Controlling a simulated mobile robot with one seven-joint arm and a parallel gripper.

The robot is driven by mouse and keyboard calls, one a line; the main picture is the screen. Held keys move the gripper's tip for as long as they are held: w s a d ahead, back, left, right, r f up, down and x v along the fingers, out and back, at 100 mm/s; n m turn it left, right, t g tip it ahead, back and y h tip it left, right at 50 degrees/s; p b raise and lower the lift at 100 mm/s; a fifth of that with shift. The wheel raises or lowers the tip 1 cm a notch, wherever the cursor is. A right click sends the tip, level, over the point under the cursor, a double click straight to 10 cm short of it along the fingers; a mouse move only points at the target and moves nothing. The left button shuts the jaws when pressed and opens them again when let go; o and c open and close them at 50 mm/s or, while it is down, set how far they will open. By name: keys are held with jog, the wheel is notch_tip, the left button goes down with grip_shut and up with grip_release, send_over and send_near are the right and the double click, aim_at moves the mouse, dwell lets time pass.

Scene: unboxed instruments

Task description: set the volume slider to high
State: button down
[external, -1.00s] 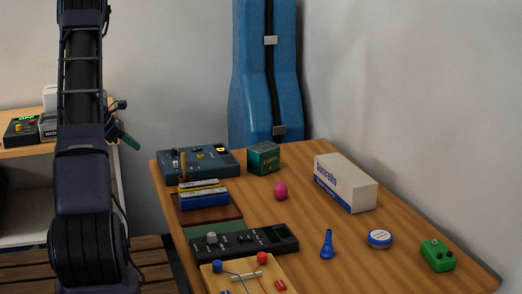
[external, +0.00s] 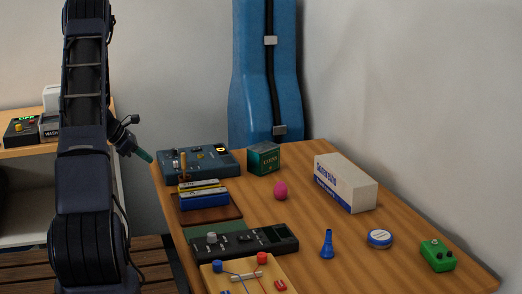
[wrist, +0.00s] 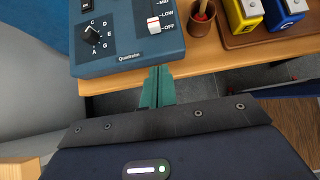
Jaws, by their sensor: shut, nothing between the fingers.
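A blue-grey device (external: 207,164) sits at the far left corner of the table. My gripper (wrist: 158,73) has green fingers, shut and empty, just off the device's near edge below the slider. In the external view my gripper (external: 150,158) is left of the device.
A cup with a wooden handle (wrist: 201,19) and yellow and blue blocks on a brown tray (wrist: 240,40) stand right of the device. A dark box (external: 264,158) is beyond it. A dark grey device (external: 268,239) lies nearer.

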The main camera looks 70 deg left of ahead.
aim_at(179, 161)
jog(key=w, duration=0.1)
jog(key=w+f, duration=0.1)
jog(key=w, duration=0.1)
jog(key=w+f, duration=0.1)
jog(key=shift+w+f, duration=0.15)
jog(key=shift+w, duration=1)
jog(key=w, duration=0.8)
jog(key=shift+w, duration=0.1)
jog(key=s, duration=0.4)
jog(key=shift+s+r, duration=0.2)
jog(key=shift+s, duration=0.2)
jog(key=v, duration=0.9)
jog(key=shift+r, duration=0.15)
